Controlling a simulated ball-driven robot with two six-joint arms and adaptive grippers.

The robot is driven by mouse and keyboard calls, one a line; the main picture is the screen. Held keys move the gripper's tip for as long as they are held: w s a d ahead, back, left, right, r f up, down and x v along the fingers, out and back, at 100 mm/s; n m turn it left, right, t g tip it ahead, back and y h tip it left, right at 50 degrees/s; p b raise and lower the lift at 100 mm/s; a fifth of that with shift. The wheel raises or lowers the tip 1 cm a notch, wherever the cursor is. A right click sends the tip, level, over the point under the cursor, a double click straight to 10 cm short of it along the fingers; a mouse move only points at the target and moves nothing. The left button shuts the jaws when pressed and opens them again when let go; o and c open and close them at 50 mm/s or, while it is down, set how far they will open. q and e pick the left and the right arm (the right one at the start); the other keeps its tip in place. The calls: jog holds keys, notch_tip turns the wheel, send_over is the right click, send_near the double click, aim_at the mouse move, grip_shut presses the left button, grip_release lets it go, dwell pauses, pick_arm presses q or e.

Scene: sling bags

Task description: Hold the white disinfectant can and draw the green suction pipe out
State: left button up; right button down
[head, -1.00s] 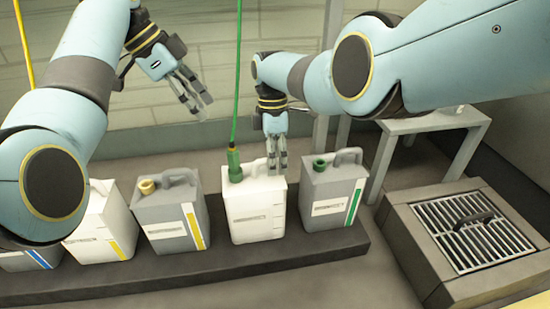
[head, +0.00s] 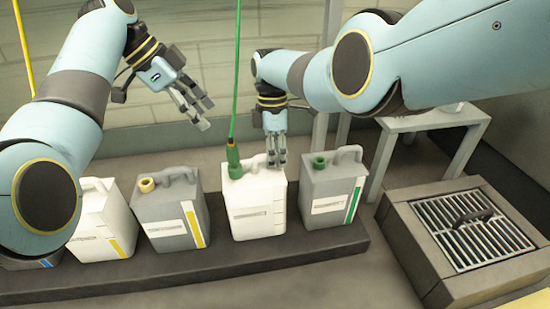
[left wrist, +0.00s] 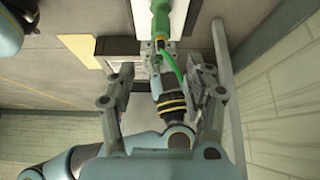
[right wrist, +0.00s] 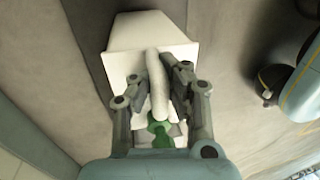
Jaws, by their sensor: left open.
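The white disinfectant can (head: 258,212) stands upright on the dark platform, third from the left among the fully visible cans. The green suction pipe (head: 233,155) sits in its neck, with a green hose running up. My right gripper (head: 276,158) is at the can's handle; in the right wrist view the handle (right wrist: 156,80) lies between its fingers, which look closed on it. My left gripper (head: 206,116) is open and empty, up and left of the pipe. In the left wrist view the pipe (left wrist: 160,22) lies beyond its spread fingers.
A grey can with a yellow cap (head: 170,215) stands to the left, and a grey can with a green cap (head: 333,195) to the right. Another white can (head: 100,225) is partly behind my left arm. A floor grate (head: 470,235) and grey table (head: 440,124) are at right.

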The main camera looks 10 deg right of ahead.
aim_at(229, 150)
pick_arm(q)
jog(key=shift+h, duration=0.4)
jog(key=shift+a+f+x, duration=0.25)
jog(key=shift+a+x, duration=0.05)
jog(key=shift+x, duration=1.65)
jog(key=shift+a+f+x, duration=0.2)
jog(key=shift+a+x, duration=0.15)
jog(key=shift+x, duration=1.6)
jog(key=shift+a+f+x, duration=0.25)
jog(key=shift+a+x, duration=0.05)
jog(key=shift+x, duration=1.7)
jog(key=shift+s, duration=0.1)
jog(key=shift+c, duration=0.4)
grip_shut()
jog(key=shift+r, duration=0.1)
notch_tip(229, 150, up, 22)
jog(key=shift+s+a, duration=0.2)
jog(key=shift+s, duration=0.25)
